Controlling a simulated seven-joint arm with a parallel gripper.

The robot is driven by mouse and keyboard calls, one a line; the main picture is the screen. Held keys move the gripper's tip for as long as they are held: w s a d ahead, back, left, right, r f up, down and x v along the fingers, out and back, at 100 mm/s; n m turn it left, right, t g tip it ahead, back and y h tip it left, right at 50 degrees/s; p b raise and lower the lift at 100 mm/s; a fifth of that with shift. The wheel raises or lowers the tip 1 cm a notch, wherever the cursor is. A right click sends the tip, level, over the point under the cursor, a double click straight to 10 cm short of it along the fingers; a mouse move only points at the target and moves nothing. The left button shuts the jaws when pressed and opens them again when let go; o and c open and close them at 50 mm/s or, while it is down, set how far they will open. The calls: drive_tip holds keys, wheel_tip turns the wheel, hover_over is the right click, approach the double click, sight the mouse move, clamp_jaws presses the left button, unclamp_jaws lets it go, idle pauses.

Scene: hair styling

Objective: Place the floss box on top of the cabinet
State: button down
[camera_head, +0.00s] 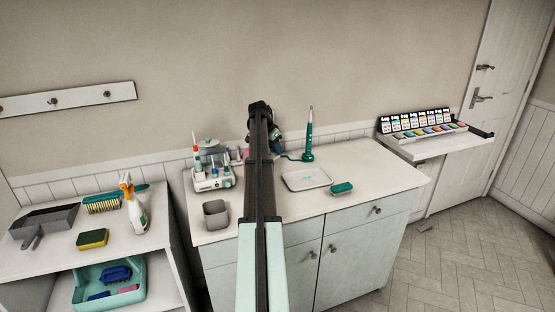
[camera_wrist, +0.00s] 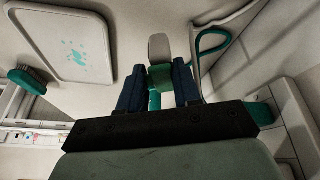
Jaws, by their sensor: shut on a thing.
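My gripper (camera_wrist: 159,86) shows in the wrist view with two dark blue fingers. It is shut on a small pale grey and green box, which looks like the floss box (camera_wrist: 160,49). The box shows between and beyond the fingertips. The cabinet (camera_head: 365,168) has a white top and pale green-grey doors. In the head view my arm crosses in front of it and hides most of the gripper and the box. The gripper is over the back part of the cabinet top; I cannot tell whether the box touches the surface.
A lower shelf unit (camera_head: 60,262) stands left. The right front top is clear.

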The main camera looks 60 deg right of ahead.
sight(275, 157)
drive_tip(key=shift+f, duration=2.2)
drive_tip(key=shift+f, duration=0.1)
drive_tip(key=c, duration=0.8)
unclamp_jaws()
drive_tip(key=v, duration=1.2)
